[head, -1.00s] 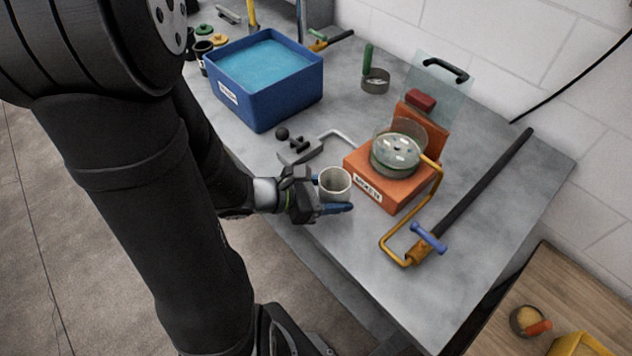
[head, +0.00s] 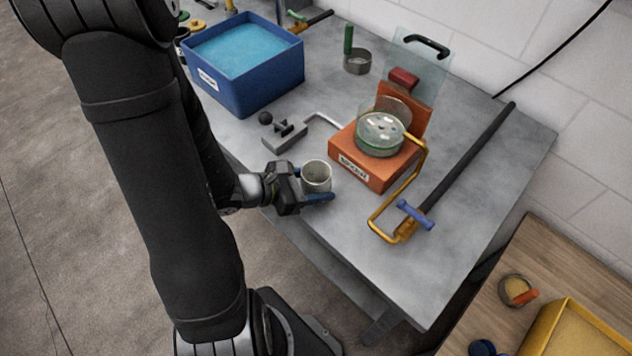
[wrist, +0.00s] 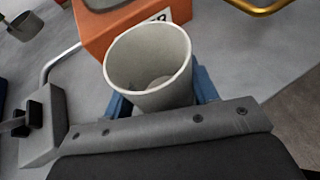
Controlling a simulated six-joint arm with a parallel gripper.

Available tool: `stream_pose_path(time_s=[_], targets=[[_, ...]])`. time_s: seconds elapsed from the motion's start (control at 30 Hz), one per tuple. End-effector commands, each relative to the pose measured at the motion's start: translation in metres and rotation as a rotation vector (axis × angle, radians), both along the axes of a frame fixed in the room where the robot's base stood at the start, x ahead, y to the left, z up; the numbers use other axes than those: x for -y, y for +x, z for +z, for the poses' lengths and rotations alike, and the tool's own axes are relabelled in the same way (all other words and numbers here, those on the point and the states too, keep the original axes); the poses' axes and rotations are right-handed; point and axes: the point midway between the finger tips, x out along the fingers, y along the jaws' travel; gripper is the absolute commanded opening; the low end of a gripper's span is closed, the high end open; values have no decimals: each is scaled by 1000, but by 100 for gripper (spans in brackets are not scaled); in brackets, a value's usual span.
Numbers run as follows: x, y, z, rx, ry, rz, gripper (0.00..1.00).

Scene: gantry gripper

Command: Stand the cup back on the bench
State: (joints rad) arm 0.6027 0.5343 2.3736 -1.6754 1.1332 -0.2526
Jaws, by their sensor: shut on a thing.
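The cup (head: 316,176) is pale grey-white and upright, near the front edge of the grey bench (head: 290,245). My gripper (head: 318,192) is at its left side, with blue fingers around it. In the wrist view the cup (wrist: 150,68) sits between the two blue fingers (wrist: 160,90), mouth toward the camera, and looks empty inside. The gripper is shut on the cup. I cannot tell whether the cup's base touches the bench.
An orange labelled box (head: 372,172) with a glass dish stands just right of the cup. A grey metal fixture (head: 284,135) lies behind. A blue tub (head: 247,92) is at the back left. A yellow bent handle (head: 376,222) is to the right.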

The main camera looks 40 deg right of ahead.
Motion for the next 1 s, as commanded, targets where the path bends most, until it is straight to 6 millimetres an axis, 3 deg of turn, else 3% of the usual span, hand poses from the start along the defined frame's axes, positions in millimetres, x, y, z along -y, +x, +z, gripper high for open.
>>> stream_pose_path(time_s=[0.13,0.17,0.27,0.67,1.0], targets=[[0,0,-3,-1,0,0,31],[0,0,-3,0,0,0,57],[0,0,-2,0,0,0,75],[-1,1,1,0,0,1,75],[-33,16,16,3,-2,5,75]])
